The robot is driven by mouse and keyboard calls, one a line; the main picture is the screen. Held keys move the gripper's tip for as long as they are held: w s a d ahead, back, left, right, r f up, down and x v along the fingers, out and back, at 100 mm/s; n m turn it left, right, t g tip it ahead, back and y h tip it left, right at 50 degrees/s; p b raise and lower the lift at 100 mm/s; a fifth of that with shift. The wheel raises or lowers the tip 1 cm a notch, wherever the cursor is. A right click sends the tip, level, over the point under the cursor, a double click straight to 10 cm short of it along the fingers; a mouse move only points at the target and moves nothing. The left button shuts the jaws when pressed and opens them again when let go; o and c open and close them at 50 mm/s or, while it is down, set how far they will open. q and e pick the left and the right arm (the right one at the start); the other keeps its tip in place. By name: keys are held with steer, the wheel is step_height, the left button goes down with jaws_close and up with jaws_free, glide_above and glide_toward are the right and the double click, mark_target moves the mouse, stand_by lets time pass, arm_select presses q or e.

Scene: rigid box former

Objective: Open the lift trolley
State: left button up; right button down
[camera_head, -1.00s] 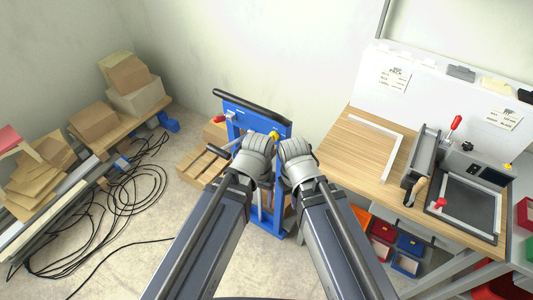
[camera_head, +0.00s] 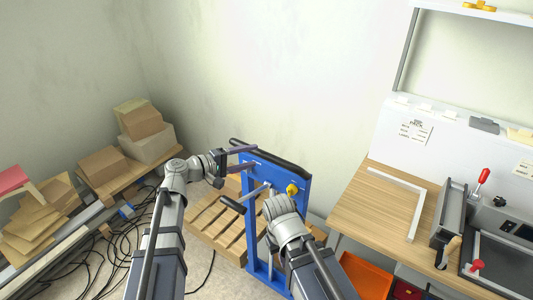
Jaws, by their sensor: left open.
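The lift trolley (camera_head: 263,172) is a blue upright frame with a black bar along its top. A yellow knob (camera_head: 292,190) sits on its right side. A lever with a black grip (camera_head: 232,204) sticks out to the left from its front. My left gripper (camera_head: 249,158) is open, its two fingers pointing right at the trolley's upper left corner, just below the black bar. I cannot tell whether they touch the frame. The red knob at this corner does not show now.
A wooden pallet (camera_head: 215,222) lies behind and left of the trolley. A wooden-topped workbench (camera_head: 375,205) stands close on the right, with an orange bin (camera_head: 365,277) below. Cardboard boxes (camera_head: 146,143) and loose black cables (camera_head: 105,258) are on the left.

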arm_select(q)
steer(key=b+x, duration=0.1)
steer(key=x, duration=0.7)
steer(key=shift+c, duration=0.2)
steer(key=shift+s, duration=0.1)
jaws_close()
steer(key=shift+a, duration=0.1)
stand_by(1.1)
